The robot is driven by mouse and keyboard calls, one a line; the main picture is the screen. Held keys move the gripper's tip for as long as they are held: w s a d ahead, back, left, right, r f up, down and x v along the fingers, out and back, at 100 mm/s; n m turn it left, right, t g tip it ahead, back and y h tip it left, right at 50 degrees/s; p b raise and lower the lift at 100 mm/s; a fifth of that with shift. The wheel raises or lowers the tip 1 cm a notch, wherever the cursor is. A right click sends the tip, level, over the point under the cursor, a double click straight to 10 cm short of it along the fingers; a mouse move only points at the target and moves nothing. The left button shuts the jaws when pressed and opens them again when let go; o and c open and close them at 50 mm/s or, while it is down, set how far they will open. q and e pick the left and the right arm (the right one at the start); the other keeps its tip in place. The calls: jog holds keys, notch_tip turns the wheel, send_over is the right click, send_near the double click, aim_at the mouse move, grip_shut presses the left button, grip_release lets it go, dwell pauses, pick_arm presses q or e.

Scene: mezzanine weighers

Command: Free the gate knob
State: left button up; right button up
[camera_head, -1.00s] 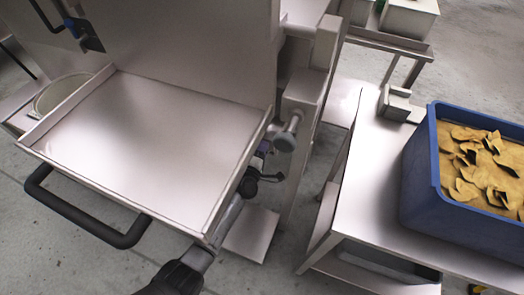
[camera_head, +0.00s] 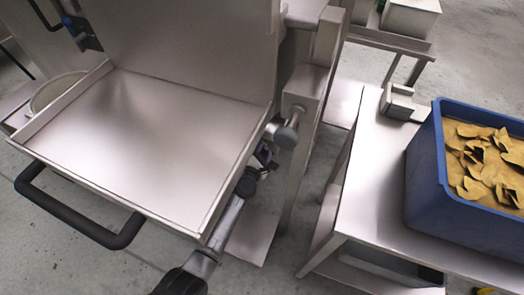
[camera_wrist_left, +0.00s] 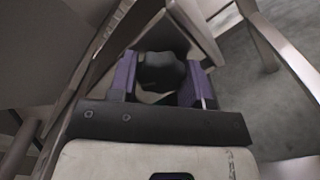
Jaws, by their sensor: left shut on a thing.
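In the left wrist view, a black rounded knob (camera_wrist_left: 162,72) sits between the two purple fingers of my left gripper (camera_wrist_left: 160,88), which is shut on it. In the head view my left gripper (camera_head: 265,156) is low beside the right edge of the steel pan, partly hidden by it. A grey round knob (camera_head: 285,137) on a short shaft sticks out from the steel post just right of the gripper. I cannot tell whether it is the held knob. My right gripper is not in view.
The steel pan (camera_head: 175,140) is empty, with a black bar handle (camera_head: 75,212) in front. A steel table (camera_head: 365,190) at right bears a blue crate (camera_head: 425,190) of brown pieces and a small steel block (camera_head: 399,100). A gap shows floor between pan and table.

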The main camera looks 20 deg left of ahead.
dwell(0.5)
pick_arm(q)
jog(key=o, duration=0.9)
jog(key=shift+s, duration=0.1)
jog(key=shift+s, duration=0.2)
jog(key=s+p, duration=0.4)
jog(key=s, duration=0.9)
jog(key=shift+s+a, duration=0.15)
